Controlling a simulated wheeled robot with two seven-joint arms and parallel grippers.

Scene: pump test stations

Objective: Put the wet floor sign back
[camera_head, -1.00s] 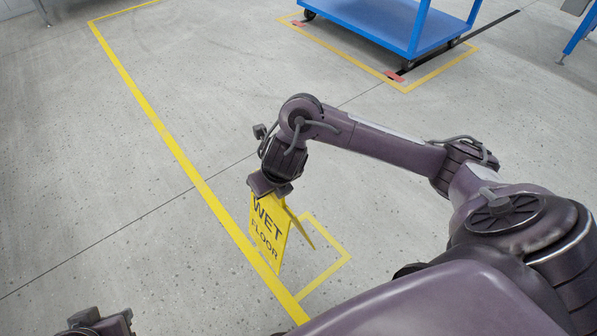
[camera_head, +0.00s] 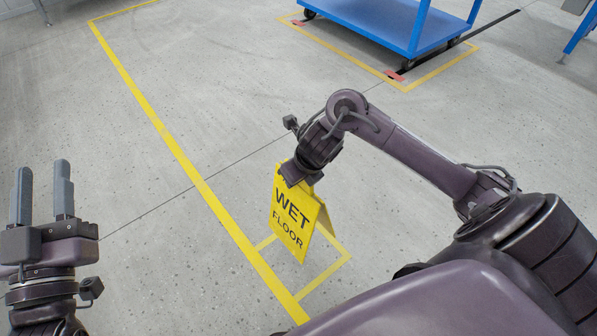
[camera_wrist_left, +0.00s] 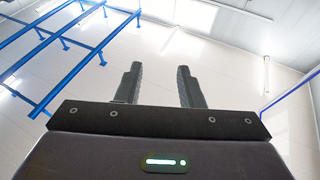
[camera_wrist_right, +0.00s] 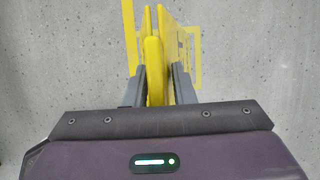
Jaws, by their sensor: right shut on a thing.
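The yellow wet floor sign (camera_head: 291,219) hangs a little tilted from my right gripper (camera_head: 301,172), which is shut on its top edge. In the head view it appears over a small yellow outlined rectangle (camera_head: 333,268) on the floor; whether its feet touch the floor is unclear. The right wrist view shows the sign's top (camera_wrist_right: 154,70) between the fingers (camera_wrist_right: 157,85), with its panels spread slightly and yellow floor lines beyond. My left gripper (camera_head: 42,195) is raised at the left, fingers apart and empty; it also shows in the left wrist view (camera_wrist_left: 160,85).
A long yellow floor line (camera_head: 180,155) runs beside the outlined rectangle. A blue cart (camera_head: 410,28) stands at the back inside another yellow outline. The grey floor between is clear.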

